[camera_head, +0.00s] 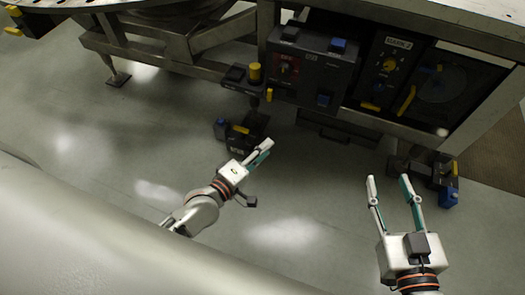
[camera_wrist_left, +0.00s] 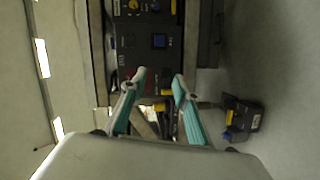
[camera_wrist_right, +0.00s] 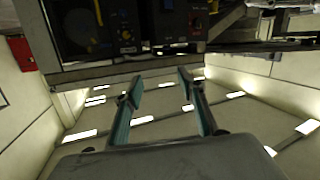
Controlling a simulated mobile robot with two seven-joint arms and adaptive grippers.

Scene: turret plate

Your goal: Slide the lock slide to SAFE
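I cannot tell for sure which part is the lock slide, and no SAFE marking is readable. Yellow parts that could be it include a short yellow bar (camera_head: 269,94) under the small left box and a slanted yellow handle (camera_head: 407,99) on the right panel. The dark control panel (camera_head: 312,66) has a red-marked dial (camera_head: 288,66) and blue buttons. My left gripper (camera_head: 268,148) is open and empty, below and apart from the panel; its fingers also show open in the left wrist view (camera_wrist_left: 159,75). My right gripper (camera_head: 388,178) is open and empty, below the right panels.
A yellow cylinder knob (camera_head: 254,73) stands on the small left box. A dark block with yellow and blue parts (camera_head: 241,134) is low beyond my left gripper; another (camera_head: 443,178) is right of my right gripper. A metal frame (camera_head: 185,42) is at upper left. Open floor (camera_head: 310,190) lies between the grippers.

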